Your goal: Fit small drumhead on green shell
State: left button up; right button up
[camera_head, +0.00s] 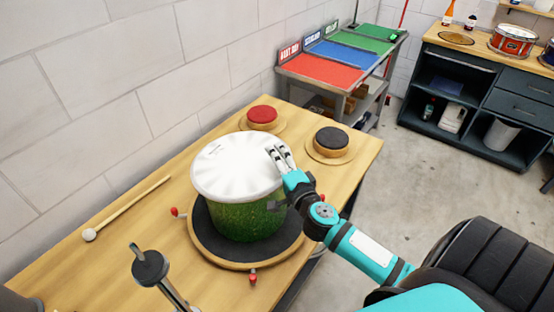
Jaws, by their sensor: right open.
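The green shell (246,219) stands upright on a round black pad with a wooden rim (204,241) on the bench. A white drumhead (235,166) covers the top of the shell, and it looks a little wider than the shell. I cannot tell whether it is seated evenly all round. My right gripper (277,152) is open, with its fingers over the right edge of the drumhead. I cannot tell whether they touch it. My left gripper is not in view.
A mallet (127,207) lies on the bench at left. Red (262,116) and black (331,140) round pads stand behind the shell. Red clamps (253,277) stick out around the base. A dark-topped metal stand (150,268) rises in front. A shelf cart (322,69) stands beyond the bench.

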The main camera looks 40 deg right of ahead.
jog(key=shift+s+f, duration=0.25)
jog(key=shift+f, duration=0.75)
jog(key=shift+s, duration=0.25)
jog(key=s+a+r, duration=0.2)
jog(key=s, duration=0.9)
jog(key=shift+w, duration=0.1)
